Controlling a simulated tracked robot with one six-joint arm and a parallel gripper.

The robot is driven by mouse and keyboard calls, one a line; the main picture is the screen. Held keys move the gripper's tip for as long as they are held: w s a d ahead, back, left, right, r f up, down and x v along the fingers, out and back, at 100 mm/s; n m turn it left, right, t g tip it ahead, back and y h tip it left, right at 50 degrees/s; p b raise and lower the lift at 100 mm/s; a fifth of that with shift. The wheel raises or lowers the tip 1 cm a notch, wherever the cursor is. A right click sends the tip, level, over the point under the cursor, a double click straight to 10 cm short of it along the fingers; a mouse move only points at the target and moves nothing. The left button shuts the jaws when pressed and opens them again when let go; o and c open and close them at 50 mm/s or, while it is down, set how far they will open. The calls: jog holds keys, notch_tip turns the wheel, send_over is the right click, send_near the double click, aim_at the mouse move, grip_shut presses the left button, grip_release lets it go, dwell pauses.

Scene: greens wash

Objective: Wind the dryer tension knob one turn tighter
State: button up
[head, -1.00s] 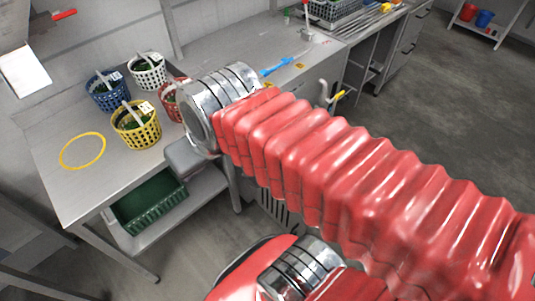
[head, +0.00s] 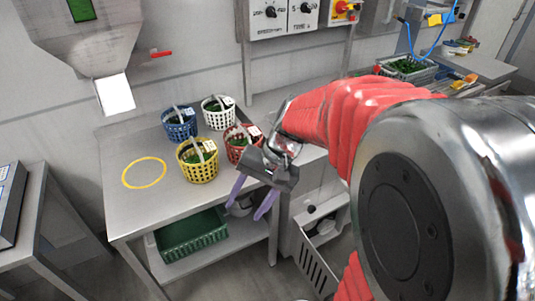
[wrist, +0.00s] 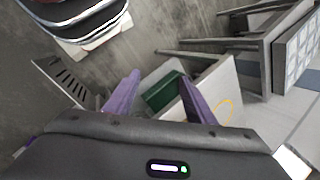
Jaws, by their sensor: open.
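Two black dial knobs sit on white boxes on the back wall at the top of the head view, a left one (head: 271,12) and a right one (head: 306,8). The lettering is too small to tell whether any is the dryer tension knob. My gripper (head: 248,207) has purple fingers spread open and empty. It points down beside the steel table, well below and apart from the knobs. It also shows in the wrist view (wrist: 158,82), where no knob appears.
Blue (head: 180,123), white (head: 218,112), yellow (head: 197,160) and red (head: 242,144) baskets stand on the steel table (head: 120,150) near my gripper. A yellow ring (head: 144,172) lies left of them. A green crate (head: 190,234) is on the lower shelf. A steel hopper (head: 85,35) hangs upper left.

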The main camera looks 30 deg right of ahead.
jog(key=w+d+f+m+t+y, duration=0.35)
jog(key=w+d+f+m, duration=0.25)
jog(key=d+f+m, duration=0.3)
jog(key=w+d+f+m+t+y, duration=0.3)
jog(key=w+d+f+m+t, duration=0.25)
jog(key=d+f, duration=0.55)
jog(key=s+d+f+m+t+h, duration=0.3)
jog(key=d+f+m+t+h, duration=0.15)
jog(key=d+f+m, duration=0.5)
jog(key=m+t+h, duration=0.3)
jog(key=m+h, duration=0.3)
jog(key=h, duration=0.1)
send_near(313, 211)
jog(key=s, duration=0.5)
jog(key=shift+d+f, duration=0.2)
jog(key=shift+d, duration=0.15)
jog(key=shift+w+y, duration=0.2)
jog(key=shift+y, duration=0.1)
jog(key=w, duration=1.3)
jog(key=shift+w+a, duration=0.2)
jog(key=shift+w, duration=0.1)
jog(key=shift+c, duration=0.3)
